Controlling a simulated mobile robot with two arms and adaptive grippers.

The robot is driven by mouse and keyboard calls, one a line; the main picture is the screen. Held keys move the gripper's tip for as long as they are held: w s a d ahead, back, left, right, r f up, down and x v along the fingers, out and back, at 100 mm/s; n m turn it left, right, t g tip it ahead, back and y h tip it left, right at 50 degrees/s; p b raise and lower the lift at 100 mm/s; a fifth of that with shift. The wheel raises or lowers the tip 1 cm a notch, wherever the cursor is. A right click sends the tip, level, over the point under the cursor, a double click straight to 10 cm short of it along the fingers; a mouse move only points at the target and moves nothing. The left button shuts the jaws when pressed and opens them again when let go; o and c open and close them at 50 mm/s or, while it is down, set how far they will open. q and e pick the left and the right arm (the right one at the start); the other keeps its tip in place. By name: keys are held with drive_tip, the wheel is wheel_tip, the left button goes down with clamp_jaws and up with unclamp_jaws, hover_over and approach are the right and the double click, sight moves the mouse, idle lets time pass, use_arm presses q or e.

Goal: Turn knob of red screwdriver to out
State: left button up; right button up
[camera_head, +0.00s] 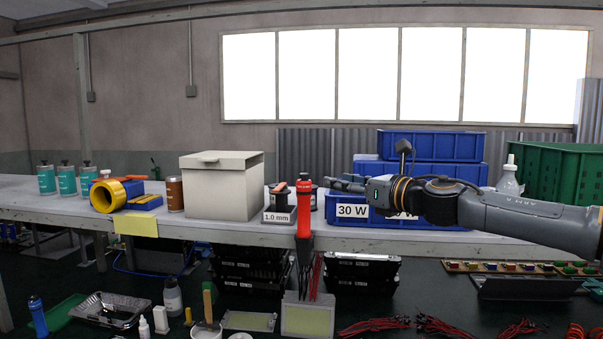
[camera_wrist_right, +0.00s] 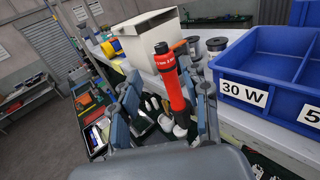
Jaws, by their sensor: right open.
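The red screwdriver (camera_head: 303,205) stands upright at the front edge of the shelf in the head view, with a dark part below it. My right gripper (camera_head: 343,184) comes in from the right, just right of the screwdriver. In the wrist view my open right gripper (camera_wrist_right: 165,108) has one finger to each side of the screwdriver's line; contact cannot be told. My left gripper is not in view.
Blue bins (camera_head: 430,147), one labelled 30 W, stand behind my right arm. A beige box (camera_head: 222,187) and spools (camera_head: 279,205) stand left of the screwdriver. Red cables (camera_head: 315,275) hang below the shelf (camera_head: 235,231). A green crate (camera_head: 560,170) stands at the right.

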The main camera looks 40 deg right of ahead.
sight(308, 176)
drive_tip(key=w+p, duration=0.5)
drive_tip(key=w, duration=0.3)
drive_tip(key=shift+w+f, duration=0.1)
drive_tip(key=shift+f, duration=0.1)
drive_tip(key=shift+w+d, duration=0.1)
drive_tip(key=shift+w, duration=1)
drive_tip(key=shift+w+d, duration=0.1)
drive_tip(key=shift+w, duration=0.35)
drive_tip(key=shift+w+r, duration=0.1)
drive_tip(key=shift+w, duration=0.8)
drive_tip(key=shift+c, duration=0.2)
clamp_jaws()
